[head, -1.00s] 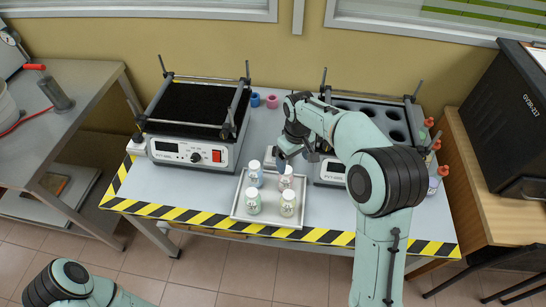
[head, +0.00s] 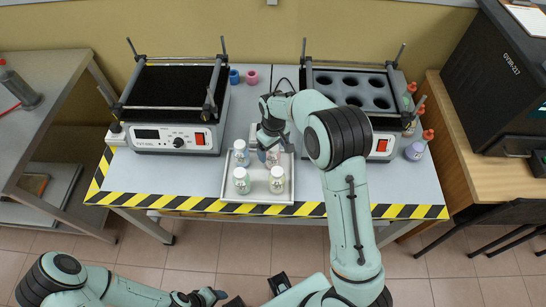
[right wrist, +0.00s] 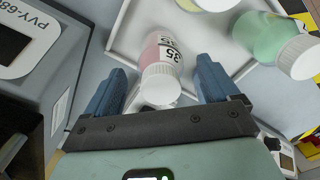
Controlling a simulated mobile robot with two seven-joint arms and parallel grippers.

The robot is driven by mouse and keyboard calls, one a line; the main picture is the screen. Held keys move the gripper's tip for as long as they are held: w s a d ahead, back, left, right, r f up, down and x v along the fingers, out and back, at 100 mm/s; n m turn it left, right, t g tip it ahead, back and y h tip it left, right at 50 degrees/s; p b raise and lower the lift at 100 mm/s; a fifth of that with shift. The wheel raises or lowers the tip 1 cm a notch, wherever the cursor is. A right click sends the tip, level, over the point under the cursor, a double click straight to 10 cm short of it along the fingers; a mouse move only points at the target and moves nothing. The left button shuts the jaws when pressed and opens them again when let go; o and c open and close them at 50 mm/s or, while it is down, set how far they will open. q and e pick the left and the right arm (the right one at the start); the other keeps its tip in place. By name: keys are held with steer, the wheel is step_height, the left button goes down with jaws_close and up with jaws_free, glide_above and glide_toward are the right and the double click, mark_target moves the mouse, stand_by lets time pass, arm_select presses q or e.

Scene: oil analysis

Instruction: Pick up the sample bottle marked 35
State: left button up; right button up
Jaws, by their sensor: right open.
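The sample bottle marked 35 (right wrist: 163,60) has pink contents and a white cap. In the right wrist view it lies between the two blue fingers of my open right gripper (right wrist: 163,70), with visible room at the sides. In the head view my right gripper (head: 268,148) hangs over the back right of the white tray (head: 258,209) and mostly hides this bottle. My left arm is low at the bottom left of the head view; its gripper (head: 208,297) is small and dark, and its opening is unclear.
A shaker (head: 175,138) stands left, a block with holes (head: 352,88) right.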

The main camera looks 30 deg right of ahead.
steer(key=shift+w+f, duration=0.1)
steer(key=shift+f, duration=1.4)
steer(key=c, duration=1.2)
steer(key=shift+r, duration=0.1)
steer(key=shift+c, duration=0.2)
